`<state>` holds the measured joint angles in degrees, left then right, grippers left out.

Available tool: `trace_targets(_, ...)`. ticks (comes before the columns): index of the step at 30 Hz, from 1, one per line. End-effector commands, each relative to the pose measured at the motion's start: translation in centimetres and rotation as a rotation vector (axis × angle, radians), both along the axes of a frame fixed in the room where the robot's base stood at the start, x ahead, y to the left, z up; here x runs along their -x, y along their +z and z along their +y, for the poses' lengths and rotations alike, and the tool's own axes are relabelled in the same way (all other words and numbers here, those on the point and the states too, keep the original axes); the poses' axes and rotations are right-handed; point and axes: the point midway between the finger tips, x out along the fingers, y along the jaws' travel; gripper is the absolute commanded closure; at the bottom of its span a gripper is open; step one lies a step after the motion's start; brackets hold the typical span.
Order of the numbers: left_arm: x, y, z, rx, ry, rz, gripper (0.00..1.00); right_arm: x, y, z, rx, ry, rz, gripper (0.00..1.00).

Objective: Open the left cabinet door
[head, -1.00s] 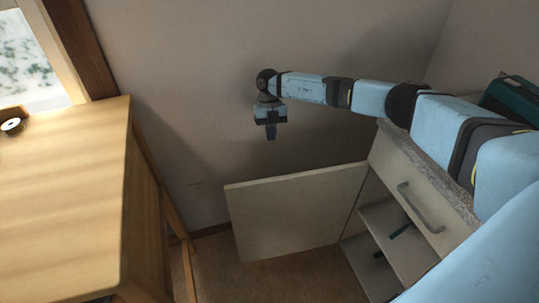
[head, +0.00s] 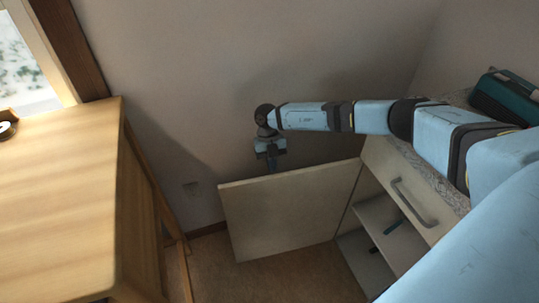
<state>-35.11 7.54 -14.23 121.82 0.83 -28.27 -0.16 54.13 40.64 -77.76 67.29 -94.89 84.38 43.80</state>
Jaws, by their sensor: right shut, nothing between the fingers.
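The left cabinet door (head: 288,212) is a pale flat panel. It stands swung wide open to the left of the cabinet (head: 422,190), and shelves show inside. My right gripper (head: 272,168) points down at the wall side of the door's top edge, near the door's middle. It is shut and holds nothing. The fingertips are partly hidden behind the door's edge, and I cannot tell whether they touch it. My left gripper is not in view.
A wooden table (head: 60,200) stands at the left. The grey wall (head: 220,60) is close behind the door. A teal case (head: 505,95) sits on the cabinet's speckled top. Brown floor (head: 290,275) lies free in front of the door.

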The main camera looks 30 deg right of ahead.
Motion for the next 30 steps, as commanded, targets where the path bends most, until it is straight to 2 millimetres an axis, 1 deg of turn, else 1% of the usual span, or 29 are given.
trace_targets(3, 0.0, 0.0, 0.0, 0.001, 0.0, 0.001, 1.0, 0.4, 0.0, 0.1, 0.0, 0.001, 0.0, 1.0)
trace_targets(11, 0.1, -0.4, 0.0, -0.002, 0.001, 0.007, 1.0, 0.5, 0.0, 0.1, 0.0, 0.0, 0.001, 1.0)
trace_targets(14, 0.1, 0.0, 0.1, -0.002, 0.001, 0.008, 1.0, 0.7, 0.1, 0.2, 0.0, 0.009, 0.001, 1.0)
trace_targets(17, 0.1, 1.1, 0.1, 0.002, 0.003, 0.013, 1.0, 2.1, 0.5, 0.8, 0.001, 0.051, 0.005, 1.0)
trace_targets(21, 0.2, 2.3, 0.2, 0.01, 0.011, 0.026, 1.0, 4.7, 0.6, 1.8, 0.0, 0.139, 0.004, 1.0)
trace_targets(23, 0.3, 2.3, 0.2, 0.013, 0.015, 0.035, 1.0, 5.6, 0.5, 2.0, 0.001, 0.172, 0.004, 1.0)
trace_targets(25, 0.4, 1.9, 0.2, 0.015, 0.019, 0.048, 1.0, 6.4, 0.3, 2.2, 0.0, 0.2, 0.004, 1.0)
trace_targets(30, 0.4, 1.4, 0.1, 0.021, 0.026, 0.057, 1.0, 6.9, 0.0, 2.4, 0.001, 0.219, 0.001, 1.0)
